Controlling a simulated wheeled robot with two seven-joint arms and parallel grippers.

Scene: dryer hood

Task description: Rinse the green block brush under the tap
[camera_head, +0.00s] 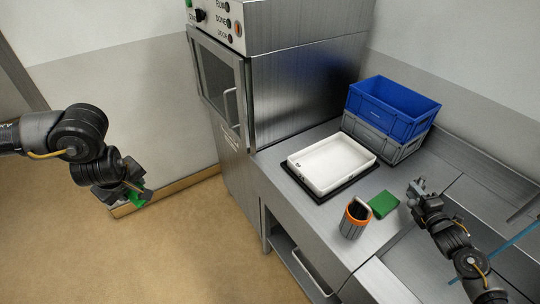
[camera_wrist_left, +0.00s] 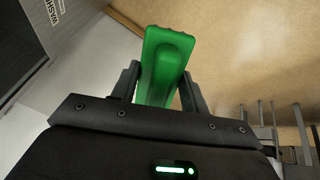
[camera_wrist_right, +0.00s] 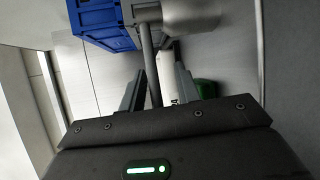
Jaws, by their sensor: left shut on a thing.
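The green block brush (camera_wrist_left: 165,65) is clamped between the fingers of my left gripper (camera_wrist_left: 160,88). In the head view, my left gripper (camera_head: 132,190) holds the green brush (camera_head: 137,197) in the air over the floor, left of the steel counter. My right gripper (camera_head: 418,190) is over the counter's right part, by a grey metal fitting that looks like the tap (camera_wrist_right: 185,18). In the right wrist view, a thin grey bar of it runs between the right gripper's fingers (camera_wrist_right: 158,90), which stand apart. The sink is partly hidden by my right arm.
A flat green block (camera_head: 382,204) lies on the counter beside an orange-banded dark container (camera_head: 355,218). A white tray (camera_head: 332,163) sits on a dark mat behind them. A blue crate (camera_head: 393,105) is stacked on a grey crate (camera_head: 384,142). The steel hood machine (camera_head: 290,80) stands at the back.

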